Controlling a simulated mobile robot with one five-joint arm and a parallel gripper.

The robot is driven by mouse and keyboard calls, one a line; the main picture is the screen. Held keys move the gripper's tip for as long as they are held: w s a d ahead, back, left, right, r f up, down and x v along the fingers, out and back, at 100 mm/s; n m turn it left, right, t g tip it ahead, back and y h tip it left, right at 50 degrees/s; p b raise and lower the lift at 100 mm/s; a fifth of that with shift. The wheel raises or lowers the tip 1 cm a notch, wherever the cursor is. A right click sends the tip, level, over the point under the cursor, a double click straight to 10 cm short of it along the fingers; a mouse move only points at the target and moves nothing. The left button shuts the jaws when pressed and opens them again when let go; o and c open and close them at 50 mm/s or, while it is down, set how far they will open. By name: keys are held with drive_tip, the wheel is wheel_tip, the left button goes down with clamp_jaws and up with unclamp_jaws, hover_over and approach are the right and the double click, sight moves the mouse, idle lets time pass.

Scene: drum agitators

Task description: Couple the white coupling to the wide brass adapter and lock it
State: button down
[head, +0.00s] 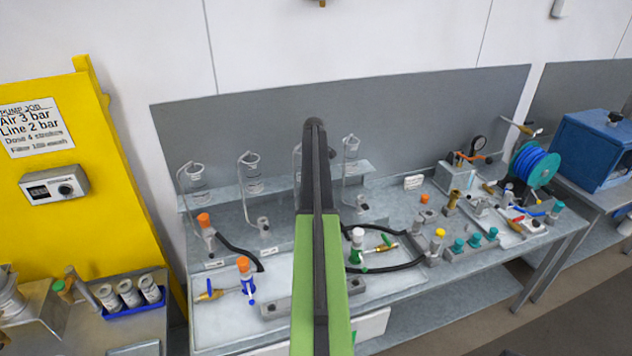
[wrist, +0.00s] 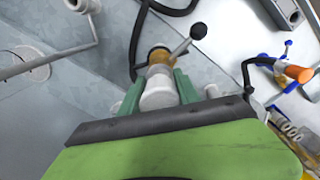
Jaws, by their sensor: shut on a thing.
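In the wrist view my gripper (wrist: 158,86) is shut on a white cylindrical part (wrist: 158,97), with a green finger on each side. A brass collar (wrist: 160,58) sits directly beyond the white part. A grey lever with a dark ball knob (wrist: 198,31) sticks out beside the collar. Whether white part and collar are joined or only lined up, I cannot tell. In the head view my arm hides my gripper. A white-topped coupling with green levers (head: 358,248) stands right of my arm. A brass cylinder (head: 452,201) stands farther right on the bench.
An orange-topped coupling with blue levers (head: 245,280) stands left of my arm and shows in the wrist view (wrist: 297,73). Another orange-topped fitting (head: 205,224) stands behind it. Black hoses (head: 395,265) lie across the bench. Teal-capped fittings (head: 475,240) and a blue hose reel (head: 533,165) are at right.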

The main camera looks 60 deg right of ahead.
drive_tip(key=shift+f+b, duration=0.3)
drive_tip(key=shift+f, duration=0.05)
idle(0.3)
drive_tip(key=c, duration=0.8)
unclamp_jaws()
drive_tip(key=shift+c, duration=0.4)
wheel_tip(320, 180, up, 10)
drive_tip(key=p, duration=1)
drive_tip(key=shift+r, duration=0.2)
drive_tip(key=shift+f, duration=0.15)
